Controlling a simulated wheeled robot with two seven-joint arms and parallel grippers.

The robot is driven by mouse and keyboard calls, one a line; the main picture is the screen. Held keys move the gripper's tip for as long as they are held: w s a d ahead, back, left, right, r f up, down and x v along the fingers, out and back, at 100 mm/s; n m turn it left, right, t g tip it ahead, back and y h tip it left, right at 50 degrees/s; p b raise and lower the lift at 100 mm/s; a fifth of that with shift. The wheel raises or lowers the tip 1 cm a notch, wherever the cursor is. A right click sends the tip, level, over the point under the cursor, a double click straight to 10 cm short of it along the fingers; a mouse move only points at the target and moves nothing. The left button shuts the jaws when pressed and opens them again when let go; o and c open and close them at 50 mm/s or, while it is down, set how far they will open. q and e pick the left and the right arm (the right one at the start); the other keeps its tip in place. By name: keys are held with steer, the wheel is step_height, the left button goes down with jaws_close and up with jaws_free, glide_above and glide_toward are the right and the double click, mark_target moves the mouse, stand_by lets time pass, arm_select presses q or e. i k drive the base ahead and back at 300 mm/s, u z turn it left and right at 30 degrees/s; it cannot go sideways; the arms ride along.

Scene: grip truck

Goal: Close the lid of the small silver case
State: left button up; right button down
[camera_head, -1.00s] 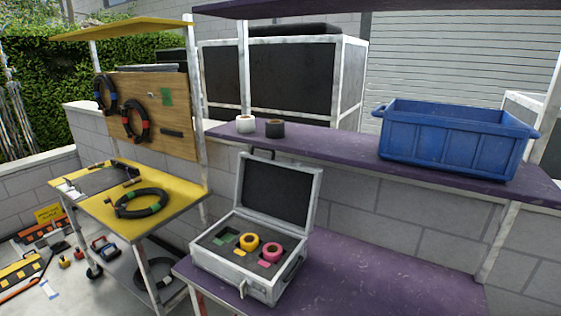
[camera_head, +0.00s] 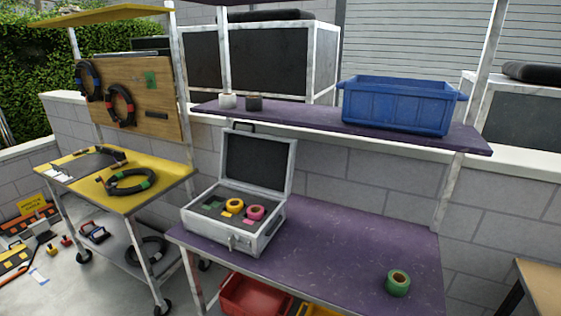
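The small silver case (camera_head: 236,243) stands on the left part of the purple lower table. Its lid (camera_head: 258,165) is open and stands up, leaning slightly back, with a dark padded inside. In the case's dark foam sit a yellow tape roll (camera_head: 235,206) and a pink tape roll (camera_head: 256,213). A handle shows on top of the lid and latches show on the front. Neither of my grippers is in view.
A green tape roll (camera_head: 398,283) lies on the right of the purple table (camera_head: 345,252), with clear room between. A blue crate (camera_head: 395,106) and two small rolls stand on the shelf above. A yellow cart (camera_head: 172,171) stands to the left. A red bin (camera_head: 246,296) is below.

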mark_target(255, 161)
steer(key=u, duration=0.55)
steer(key=i, duration=1.1)
steer(key=z, duration=0.25)
